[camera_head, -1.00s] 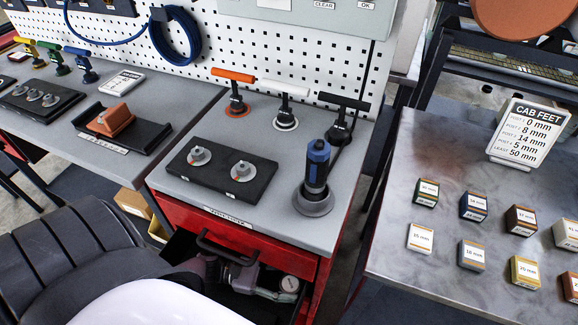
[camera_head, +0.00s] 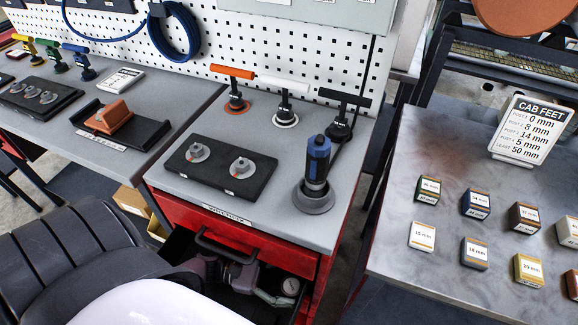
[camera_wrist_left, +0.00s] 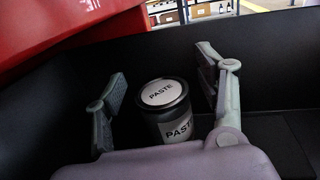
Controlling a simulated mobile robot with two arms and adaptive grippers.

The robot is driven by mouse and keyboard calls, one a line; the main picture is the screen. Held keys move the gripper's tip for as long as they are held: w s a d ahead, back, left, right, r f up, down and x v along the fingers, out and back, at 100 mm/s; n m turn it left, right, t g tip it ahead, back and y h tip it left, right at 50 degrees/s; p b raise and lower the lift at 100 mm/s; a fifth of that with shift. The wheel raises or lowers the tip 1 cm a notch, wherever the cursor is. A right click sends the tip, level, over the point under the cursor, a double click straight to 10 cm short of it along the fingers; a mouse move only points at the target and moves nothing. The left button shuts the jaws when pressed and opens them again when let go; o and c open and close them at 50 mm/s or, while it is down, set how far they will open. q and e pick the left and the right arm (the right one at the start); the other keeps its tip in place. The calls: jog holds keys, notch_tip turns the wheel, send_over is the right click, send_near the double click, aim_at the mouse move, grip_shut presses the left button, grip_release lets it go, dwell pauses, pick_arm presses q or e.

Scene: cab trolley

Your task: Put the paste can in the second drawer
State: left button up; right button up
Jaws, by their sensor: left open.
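The paste can (camera_wrist_left: 166,98) stands upright in a dark open drawer (camera_wrist_left: 270,80), its white lid and label reading PASTE in the left wrist view. My left gripper (camera_wrist_left: 163,85) is open, with one finger on each side of the can. Gaps show between the fingers and the can, so it is not gripped. In the head view this gripper (camera_head: 272,286) reaches into the open drawer below the red cabinet front (camera_head: 295,258). My right gripper is not in view.
A black handle (camera_head: 218,252) spans above the gripper near the red front. The grey cabinet top (camera_head: 330,228) holds a black two-knob block (camera_head: 220,168), a blue-black tool (camera_head: 316,165) and several T-handled tools. Small labelled boxes stand on the right table (camera_head: 400,285).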

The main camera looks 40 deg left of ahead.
pick_arm(q)
jog(key=shift+r+p, duration=0.55)
jog(key=shift+r, duration=0.05)
jog(key=b+v, duration=0.1)
jog(key=v, duration=0.5)
jog(key=shift+s+a+f+b, duration=0.1)
jog(key=shift+a+b, duration=0.15)
jog(key=shift+b, duration=0.1)
jog(key=shift+s+a, duration=0.2)
jog(key=shift+a, duration=0.25)
jog(key=shift+s, duration=0.1)
